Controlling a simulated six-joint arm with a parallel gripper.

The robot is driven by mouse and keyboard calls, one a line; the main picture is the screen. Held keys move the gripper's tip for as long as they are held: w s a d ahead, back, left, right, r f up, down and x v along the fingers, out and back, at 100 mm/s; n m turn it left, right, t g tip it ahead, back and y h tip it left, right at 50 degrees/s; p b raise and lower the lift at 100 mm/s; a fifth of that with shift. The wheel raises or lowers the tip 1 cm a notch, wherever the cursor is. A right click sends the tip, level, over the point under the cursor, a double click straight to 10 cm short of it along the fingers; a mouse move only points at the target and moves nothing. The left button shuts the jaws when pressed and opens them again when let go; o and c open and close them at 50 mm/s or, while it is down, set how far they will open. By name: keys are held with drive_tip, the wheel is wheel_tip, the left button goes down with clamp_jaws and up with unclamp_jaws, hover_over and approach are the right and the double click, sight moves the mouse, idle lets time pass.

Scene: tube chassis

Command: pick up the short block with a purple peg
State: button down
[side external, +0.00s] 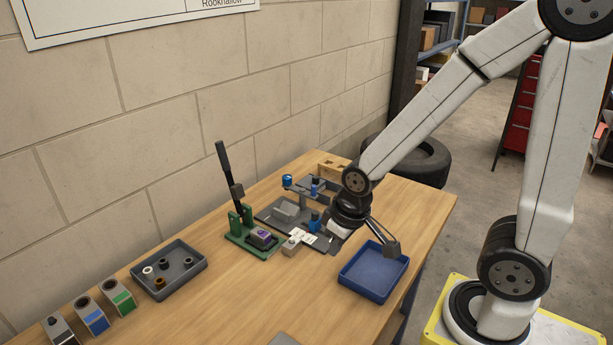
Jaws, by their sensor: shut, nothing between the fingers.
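A small grey block with a purple top (262,236) sits on the green base of a lever press (248,243), under the raised black lever. It looks like the short block with a purple peg, but it is too small here to make out the peg's shape. My gripper (392,250) is shut and empty, over the blue tray (349,280) and well to the right of the purple-topped block.
A dark grey fixture plate (268,213) with blue-topped parts stands behind, near the wall. A light block (291,246) and white cards (308,237) lie between press and tray. A grey tray (196,284) holds several rings. Coloured bins stand front left.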

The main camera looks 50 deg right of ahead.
idle(0.4)
unclamp_jaws()
drive_tip(key=n+h, duration=1.2)
drive_tip(key=n, duration=0.8)
approach(259, 234)
drive_tip(key=shift+s+d+f, duration=0.2)
drive_tip(key=shift+s+d, duration=0.1)
drive_tip(key=shift+d, duration=0.25)
drive_tip(key=shift+s+d+f, duration=0.2)
drive_tip(key=shift+s+d, duration=0.1)
drive_tip(key=shift+d, duration=0.3)
drive_tip(key=shift+w+a+f+n+t+h, duration=0.1)
drive_tip(key=shift+w+a+n+t+h, duration=0.25)
drive_tip(key=shift+w+n+t+h, duration=0.2)
drive_tip(key=shift+x, duration=3.9)
